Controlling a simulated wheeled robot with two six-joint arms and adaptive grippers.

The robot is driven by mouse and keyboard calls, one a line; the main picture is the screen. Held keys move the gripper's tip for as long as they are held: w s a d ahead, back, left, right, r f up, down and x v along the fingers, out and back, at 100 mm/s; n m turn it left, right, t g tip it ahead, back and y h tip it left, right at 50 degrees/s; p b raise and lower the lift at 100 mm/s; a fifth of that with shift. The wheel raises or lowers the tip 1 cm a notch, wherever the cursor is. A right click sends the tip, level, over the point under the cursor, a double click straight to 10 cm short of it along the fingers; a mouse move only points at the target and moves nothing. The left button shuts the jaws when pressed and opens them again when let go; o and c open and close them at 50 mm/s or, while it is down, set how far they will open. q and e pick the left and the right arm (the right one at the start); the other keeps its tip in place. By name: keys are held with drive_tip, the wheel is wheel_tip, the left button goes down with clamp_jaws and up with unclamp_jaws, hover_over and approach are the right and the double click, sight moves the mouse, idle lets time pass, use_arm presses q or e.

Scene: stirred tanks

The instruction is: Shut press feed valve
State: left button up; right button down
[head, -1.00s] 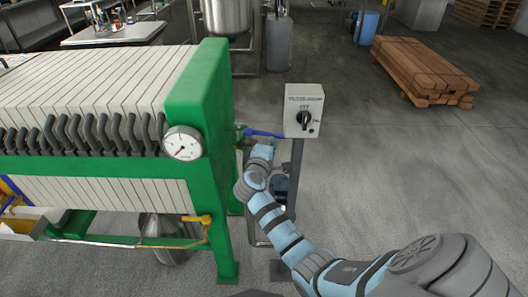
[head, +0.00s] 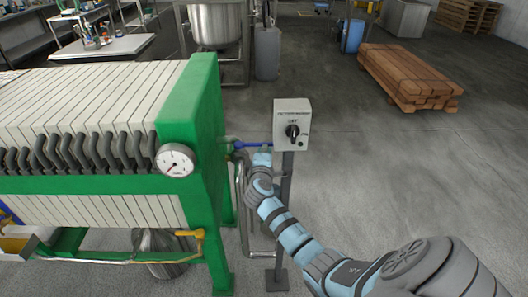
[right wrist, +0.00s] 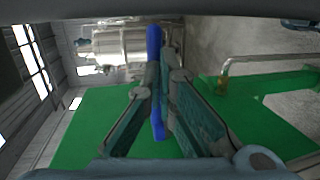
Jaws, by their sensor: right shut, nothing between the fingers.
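The press feed valve's blue lever (head: 252,144) sticks out to the right from the pipework at the end of the green-framed filter press (head: 205,120). My right gripper (head: 262,158) is at the lever's outer end in the head view, partly hidden by its own wrist. In the right wrist view, the blue lever (right wrist: 154,45) runs upright through the middle, and the right gripper's fingers (right wrist: 162,75) are shut and empty right beside it. I cannot tell whether they touch it. The valve body is mostly hidden. My left gripper is not in view.
A grey switch box (head: 292,112) with a black knob stands on a post just right of the lever. A round gauge (head: 175,160) is on the press. Bent pipe (head: 243,215) runs below the valve. The floor to the right is open, with stacked timber (head: 408,75) farther back.

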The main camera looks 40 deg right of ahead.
drive_tip(key=s+d+p+v, duration=0.1)
drive_tip(key=p+v, duration=0.3)
drive_tip(key=v, duration=1)
